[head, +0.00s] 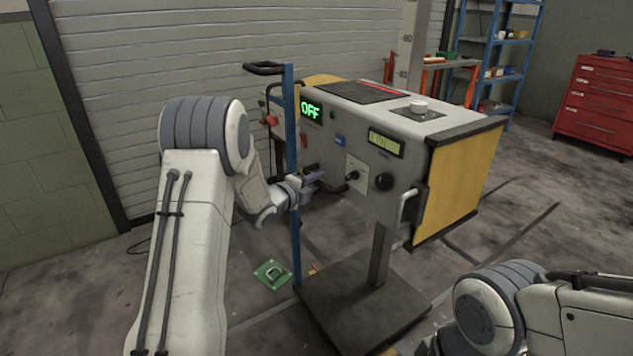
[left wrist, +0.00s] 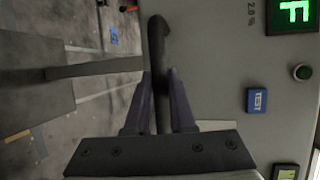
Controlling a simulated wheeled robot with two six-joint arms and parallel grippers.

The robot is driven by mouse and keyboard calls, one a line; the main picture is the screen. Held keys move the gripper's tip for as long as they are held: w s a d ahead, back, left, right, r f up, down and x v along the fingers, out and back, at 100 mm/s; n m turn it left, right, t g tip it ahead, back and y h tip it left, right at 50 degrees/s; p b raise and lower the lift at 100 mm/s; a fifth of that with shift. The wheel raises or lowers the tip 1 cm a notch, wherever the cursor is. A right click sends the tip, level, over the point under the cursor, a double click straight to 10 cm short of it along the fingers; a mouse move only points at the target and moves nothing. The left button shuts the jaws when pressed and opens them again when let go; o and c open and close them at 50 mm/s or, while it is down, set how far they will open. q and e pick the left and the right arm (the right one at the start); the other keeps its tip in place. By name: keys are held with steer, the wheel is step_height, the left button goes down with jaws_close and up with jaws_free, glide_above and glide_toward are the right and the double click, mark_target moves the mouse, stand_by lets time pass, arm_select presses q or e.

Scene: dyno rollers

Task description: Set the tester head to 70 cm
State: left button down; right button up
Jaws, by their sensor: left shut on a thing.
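The tester head (head: 355,135) is a grey box with yellow side panels on a dark post over a flat base. Its green display (head: 311,110) reads OFF. My left gripper (head: 314,182) is at the lower left of its front face. In the left wrist view, the fingers (left wrist: 160,100) are shut on a dark bar-shaped handle (left wrist: 157,40), with one finger on each side. In the head view, the gripped part is mostly hidden by the gripper. My right arm shows at lower right, but its gripper is out of view.
A blue pole (head: 290,130) stands just left of the head. A pale mast (head: 413,45) with scale marks rises behind it. A black-and-silver side handle (head: 408,208) sticks out at the right. A green floor plate (head: 272,274) lies left of the base (head: 365,310). A red cabinet (head: 597,105) stands far right.

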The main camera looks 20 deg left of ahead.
arm_select(q)
step_height(320, 180, down, 16)
steer(key=b, duration=1.3)
steer(key=shift+r+b, duration=0.2)
steer(key=shift+b, duration=0.2)
steer(key=shift+s, duration=0.1)
steer(key=c, duration=0.8)
jaws_free()
steer(key=shift+r, duration=0.15)
steer(key=shift+o, duration=0.2)
steer(key=shift+a, duration=0.1)
steer(key=p+v, duration=0.2)
steer(key=v, duration=0.8)
steer(key=shift+s+p, duration=0.2)
steer(key=shift+p, duration=0.1)
